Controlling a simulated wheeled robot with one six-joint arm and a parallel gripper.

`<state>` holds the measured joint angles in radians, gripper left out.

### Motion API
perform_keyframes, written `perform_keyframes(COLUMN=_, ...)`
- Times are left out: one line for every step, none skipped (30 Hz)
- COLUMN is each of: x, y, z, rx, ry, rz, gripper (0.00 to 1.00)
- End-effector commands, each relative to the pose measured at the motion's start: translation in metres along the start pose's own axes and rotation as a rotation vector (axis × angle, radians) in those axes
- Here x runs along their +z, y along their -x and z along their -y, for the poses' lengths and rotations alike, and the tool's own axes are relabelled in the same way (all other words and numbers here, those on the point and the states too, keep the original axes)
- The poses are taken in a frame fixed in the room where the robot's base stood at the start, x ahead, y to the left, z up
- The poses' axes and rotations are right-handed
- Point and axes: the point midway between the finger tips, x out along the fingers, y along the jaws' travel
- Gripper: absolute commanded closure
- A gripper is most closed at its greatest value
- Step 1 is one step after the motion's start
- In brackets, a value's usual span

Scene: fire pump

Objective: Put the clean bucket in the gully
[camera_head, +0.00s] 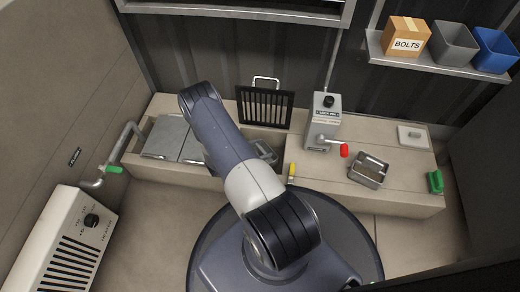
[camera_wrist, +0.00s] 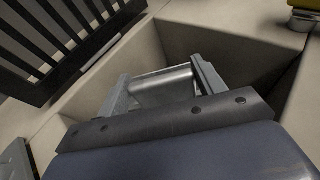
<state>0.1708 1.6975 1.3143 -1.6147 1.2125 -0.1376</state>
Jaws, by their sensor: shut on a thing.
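My gripper (camera_wrist: 163,85) is shut on a shiny metal piece (camera_wrist: 165,87), which I take to be the clean bucket; only part of its wall shows between the fingers. The gripper and bucket are down in the open section of the gully (camera_wrist: 235,50), between pale walls. In the head view my gripper (camera_head: 265,151) is partly hidden behind my arm, over the same opening. Whether the bucket touches the gully floor cannot be told. A black slotted grate (camera_head: 265,107) stands upright behind the opening; it also shows in the wrist view (camera_wrist: 62,40).
Grey cover plates (camera_head: 167,136) lie left of the opening. To the right, a grey box with a red-handled lever (camera_head: 325,118) and a metal pan with dark contents (camera_head: 368,171) stand on the bench. A small yellow item (camera_head: 292,171) is near the opening. A white heater (camera_head: 65,240) stands left.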

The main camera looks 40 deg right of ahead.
Motion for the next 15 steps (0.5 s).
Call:
perform_keyframes(x=-0.0027, y=-0.001, z=-0.0001, rx=0.0, ry=0.0, rz=0.001, gripper=0.79)
perform_keyframes(x=-0.0034, y=-0.0013, z=-0.0001, rx=0.0, ry=0.0, rz=0.001, gripper=0.79)
perform_keyframes(x=-0.0043, y=-0.0016, z=-0.0002, rx=0.0, ry=0.0, rz=0.001, gripper=0.79)
perform_keyframes(x=-0.005, y=-0.0019, z=-0.0002, rx=0.0, ry=0.0, rz=0.001, gripper=0.79)
perform_keyframes(x=-0.0057, y=-0.0021, z=-0.0002, rx=0.0, ry=-0.001, rz=0.001, gripper=0.79)
perform_keyframes(x=-0.0066, y=-0.0025, z=-0.0002, rx=0.0, ry=-0.001, rz=0.001, gripper=0.79)
perform_keyframes(x=-0.0072, y=-0.0027, z=-0.0002, rx=0.0, ry=-0.001, rz=0.001, gripper=0.79)
perform_keyframes(x=-0.0079, y=-0.003, z=-0.0003, rx=0.0, ry=-0.001, rz=0.001, gripper=0.79)
perform_keyframes(x=-0.0088, y=-0.0033, z=-0.0003, rx=0.0, ry=-0.001, rz=0.001, gripper=0.79)
perform_keyframes(x=-0.0094, y=-0.0035, z=-0.0003, rx=0.0, ry=-0.001, rz=0.001, gripper=0.79)
perform_keyframes(x=-0.0101, y=-0.0038, z=-0.0003, rx=0.0, ry=-0.001, rz=0.001, gripper=0.79)
perform_keyframes(x=-0.011, y=-0.0041, z=-0.0003, rx=0.0, ry=-0.001, rz=0.0, gripper=0.79)
perform_keyframes(x=-0.0112, y=-0.0041, z=-0.0003, rx=0.0, ry=-0.001, rz=0.0, gripper=0.79)
perform_keyframes(x=-0.0109, y=-0.004, z=-0.0003, rx=0.0, ry=-0.001, rz=0.0, gripper=0.79)
perform_keyframes(x=-0.0105, y=-0.0038, z=-0.0003, rx=0.0, ry=-0.001, rz=-0.001, gripper=0.79)
